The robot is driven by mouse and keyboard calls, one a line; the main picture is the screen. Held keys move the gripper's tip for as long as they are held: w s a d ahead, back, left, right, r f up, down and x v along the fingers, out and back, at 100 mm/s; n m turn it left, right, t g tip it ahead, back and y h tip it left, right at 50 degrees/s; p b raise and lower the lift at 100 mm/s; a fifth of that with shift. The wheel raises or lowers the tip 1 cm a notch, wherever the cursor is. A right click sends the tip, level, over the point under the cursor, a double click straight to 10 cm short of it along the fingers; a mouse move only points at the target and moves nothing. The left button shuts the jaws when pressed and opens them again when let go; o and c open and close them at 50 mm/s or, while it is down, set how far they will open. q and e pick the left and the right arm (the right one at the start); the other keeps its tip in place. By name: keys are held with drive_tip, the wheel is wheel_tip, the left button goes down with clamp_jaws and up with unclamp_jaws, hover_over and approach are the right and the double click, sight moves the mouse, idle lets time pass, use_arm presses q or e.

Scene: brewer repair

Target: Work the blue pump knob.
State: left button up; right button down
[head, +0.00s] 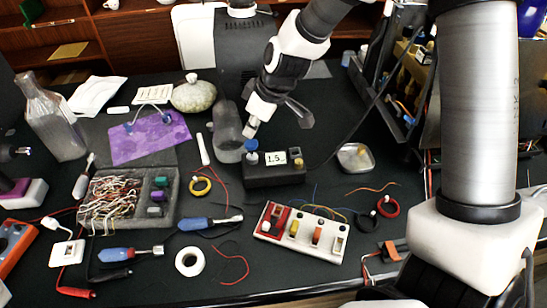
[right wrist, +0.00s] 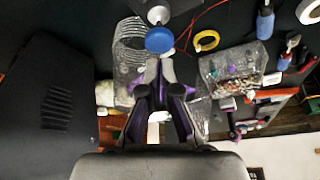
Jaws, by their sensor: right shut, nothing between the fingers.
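The blue pump knob (head: 251,145) sits on the left end of a black box (head: 290,175) with a display reading about 1.5. My right gripper (head: 250,128) reaches down from the top and is shut, with its fingertips just above and behind the knob. In the right wrist view the closed fingertips (right wrist: 161,64) point at the round blue knob (right wrist: 159,40), with nothing between them. I cannot tell whether they touch it. My left gripper is not in view.
A white panel with several coloured switches (head: 300,233) lies in front of the box. A grey parts tray (head: 165,212), screwdrivers and wires crowd the left. A small metal dish (head: 355,157) is at right.

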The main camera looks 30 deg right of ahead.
sight(253, 143)
drive_tip(key=shift+f+b, duration=2.5)
drive_tip(key=shift+f, duration=0.1)
drive_tip(key=shift+r+p, duration=2.15)
drive_tip(key=shift+r, duration=0.5)
drive_tip(key=shift+f, duration=0.15)
drive_tip(key=shift+f+b, duration=2.55)
wheel_tip(253, 143, up, 5)
drive_tip(key=p, duration=0.4)
drive_tip(key=shift+r, duration=0.2)
drive_tip(key=shift+f, duration=0.1)
